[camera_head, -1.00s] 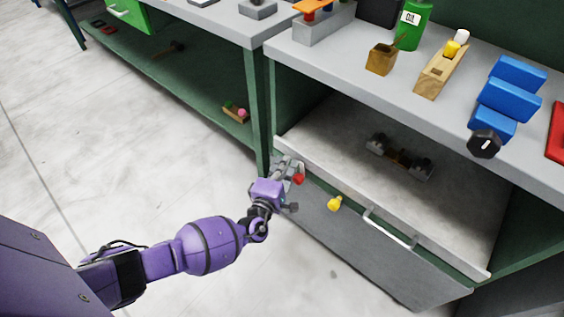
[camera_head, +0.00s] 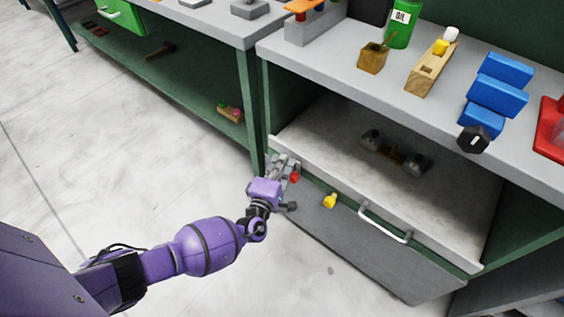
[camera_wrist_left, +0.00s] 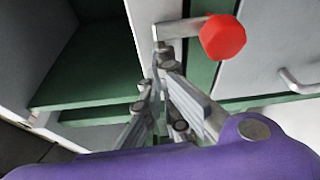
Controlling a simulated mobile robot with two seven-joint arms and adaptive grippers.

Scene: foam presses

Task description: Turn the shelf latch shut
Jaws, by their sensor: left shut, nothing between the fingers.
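The latch with a red knob (camera_head: 295,177) sits at the left front of the open shelf bay, just below the shelf's pale front edge. In the left wrist view its red knob (camera_wrist_left: 222,37) is at the end of a short grey arm (camera_wrist_left: 180,28) that runs sideways from the left. My left gripper (camera_head: 284,163) is at the latch, left of the red knob. In the wrist view its fingers (camera_wrist_left: 160,62) are shut and empty, with the tips close under the left end of the grey arm. I cannot tell whether they touch it. My right gripper is not in view.
A yellow knob (camera_head: 330,200) and a white bar handle (camera_head: 384,224) are on the grey front panel (camera_head: 395,265). A dark metal part (camera_head: 396,155) lies on the shelf. The bench top (camera_head: 345,65) above holds tools and blue blocks. The floor at left is clear.

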